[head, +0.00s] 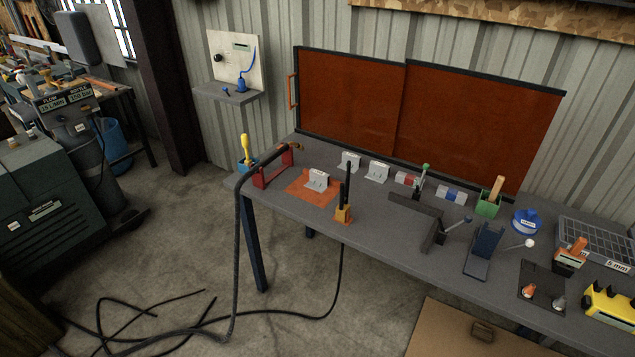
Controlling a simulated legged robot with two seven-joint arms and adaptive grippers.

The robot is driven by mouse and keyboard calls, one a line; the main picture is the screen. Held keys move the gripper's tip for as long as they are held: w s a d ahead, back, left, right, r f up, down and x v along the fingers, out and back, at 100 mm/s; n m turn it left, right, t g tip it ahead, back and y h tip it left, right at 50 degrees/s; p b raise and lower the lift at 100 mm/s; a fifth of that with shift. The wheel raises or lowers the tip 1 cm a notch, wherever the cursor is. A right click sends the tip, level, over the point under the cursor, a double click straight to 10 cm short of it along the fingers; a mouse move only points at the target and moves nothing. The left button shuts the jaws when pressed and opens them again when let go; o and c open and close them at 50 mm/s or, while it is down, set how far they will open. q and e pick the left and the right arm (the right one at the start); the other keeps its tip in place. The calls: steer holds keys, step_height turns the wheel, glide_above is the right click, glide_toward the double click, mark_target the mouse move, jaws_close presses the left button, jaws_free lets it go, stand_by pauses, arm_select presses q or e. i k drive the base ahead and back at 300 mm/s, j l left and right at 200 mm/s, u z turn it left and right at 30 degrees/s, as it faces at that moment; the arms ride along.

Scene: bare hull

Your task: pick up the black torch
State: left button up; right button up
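The black torch (268,159) lies across a red stand (273,170) at the left end of the grey workbench (375,225). Its copper-coloured tip (295,147) points right, toward the back of the bench. Its thick black cable (238,235) drops over the bench's left edge to the floor. Neither of my grippers shows in the head view, and nothing holds the torch except the stand.
A blue holder with a yellow-handled tool (245,148) stands just left of the torch. An orange block with upright black pieces (343,213) stands to its right. Orange screens (430,115) line the back. Loose cables (150,325) lie on the floor.

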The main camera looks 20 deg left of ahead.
mark_target(266, 161)
steer(key=i+u, duration=0.1)
steer(key=i, duration=1)
